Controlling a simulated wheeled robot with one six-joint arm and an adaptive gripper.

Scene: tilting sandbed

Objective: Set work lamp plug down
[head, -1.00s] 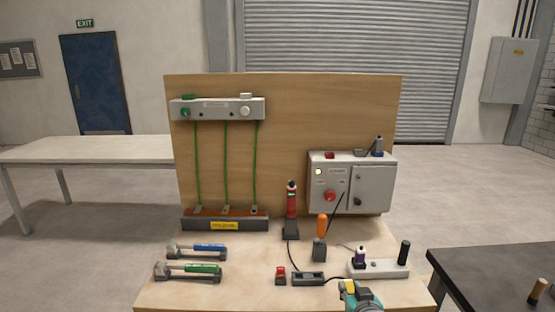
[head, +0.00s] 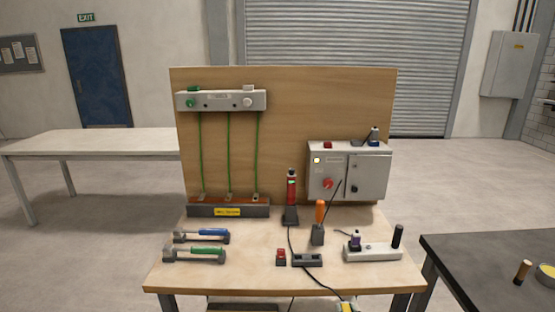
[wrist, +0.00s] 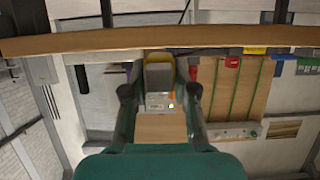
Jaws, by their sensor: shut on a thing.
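The work lamp plug, a yellow and grey block (wrist: 158,76), sits between the fingers of my gripper (wrist: 160,88) in the wrist view. The gripper is shut on it. In the head view only a small yellow part (head: 347,307) shows at the bottom edge, in front of the table's front edge; the rest is cut off. A black cable runs from near a dark socket block (head: 307,260) over the table edge towards it. A white power strip (head: 372,253) lies at the table's right, with a dark purple plug (head: 355,241) and a black upright piece (head: 398,236).
The wooden table (head: 230,281) has bare room at its front left. A red-topped block (head: 281,257), an orange-handled tool in a holder (head: 319,220), a red torch (head: 291,195) and two clamps (head: 195,255) stand on it. A dark table (head: 475,270) is at right.

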